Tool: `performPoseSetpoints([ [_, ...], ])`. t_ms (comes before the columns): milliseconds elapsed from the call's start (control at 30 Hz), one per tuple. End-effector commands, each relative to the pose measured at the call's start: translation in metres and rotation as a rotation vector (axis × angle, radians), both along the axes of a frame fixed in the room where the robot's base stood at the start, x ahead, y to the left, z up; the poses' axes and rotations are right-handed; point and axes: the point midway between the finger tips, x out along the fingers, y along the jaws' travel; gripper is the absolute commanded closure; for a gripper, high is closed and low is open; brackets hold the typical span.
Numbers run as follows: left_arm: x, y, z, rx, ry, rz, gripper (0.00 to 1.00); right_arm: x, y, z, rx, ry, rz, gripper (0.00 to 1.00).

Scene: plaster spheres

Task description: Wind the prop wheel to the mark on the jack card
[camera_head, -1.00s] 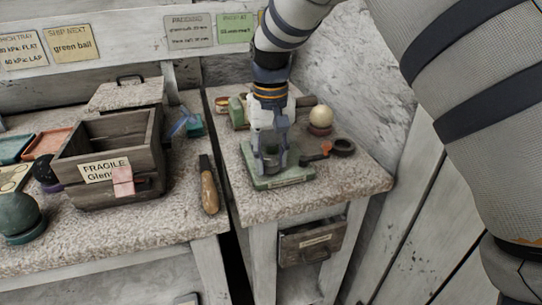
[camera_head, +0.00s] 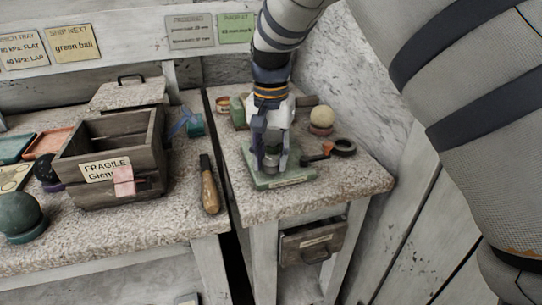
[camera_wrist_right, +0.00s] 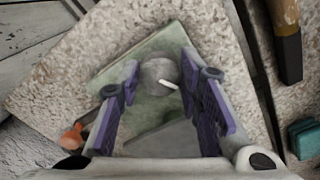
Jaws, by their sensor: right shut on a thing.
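The prop wheel (camera_wrist_right: 158,74) is a grey round piece with a short pale peg at its edge, seen from above in the wrist view. It sits over a green base plate (camera_head: 286,181) on the right-hand stone-topped stand. My right gripper (camera_head: 271,160) points down over the plate, its purple-padded fingers (camera_wrist_right: 162,86) shut around the wheel. The fingers hide much of the wheel in the head view. A green card (camera_head: 236,28) on the wall is the likely jack card; its small print is hard to read. My left gripper is not in view.
An orange-tipped tool (camera_head: 318,154) and a dark ring (camera_head: 343,147) lie just right of the plate. A cream ball (camera_head: 322,117) stands behind them. A wooden crate (camera_head: 88,151) and a wooden-handled tool (camera_head: 210,189) are on the left bench, across a gap.

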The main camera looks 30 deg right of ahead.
Motion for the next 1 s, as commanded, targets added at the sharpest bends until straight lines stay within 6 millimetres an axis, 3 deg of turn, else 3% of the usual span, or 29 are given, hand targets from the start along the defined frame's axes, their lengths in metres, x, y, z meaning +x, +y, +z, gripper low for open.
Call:
performPoseSetpoints([
  [367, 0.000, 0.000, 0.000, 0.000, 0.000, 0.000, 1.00, 0.000, 0.000, 0.000, -0.001, -0.001, -0.004, 0.95],
  [400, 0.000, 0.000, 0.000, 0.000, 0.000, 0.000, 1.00, 0.000, 0.000, 0.000, -0.001, -0.001, -0.004, 0.63],
  [433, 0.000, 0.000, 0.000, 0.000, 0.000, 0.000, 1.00, 0.000, 0.000, 0.000, -0.001, -0.001, -0.003, 0.59],
  [733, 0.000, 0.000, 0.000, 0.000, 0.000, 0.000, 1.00, 0.000, 0.000, 0.001, -0.001, -0.001, -0.003, 0.59],
  [867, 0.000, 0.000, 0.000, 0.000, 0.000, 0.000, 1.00, 0.001, 0.000, 0.021, 0.000, -0.004, -0.004, 0.59],
  [1000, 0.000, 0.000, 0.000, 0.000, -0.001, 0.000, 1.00, 0.001, 0.000, 0.060, -0.001, -0.006, -0.003, 0.59],
])
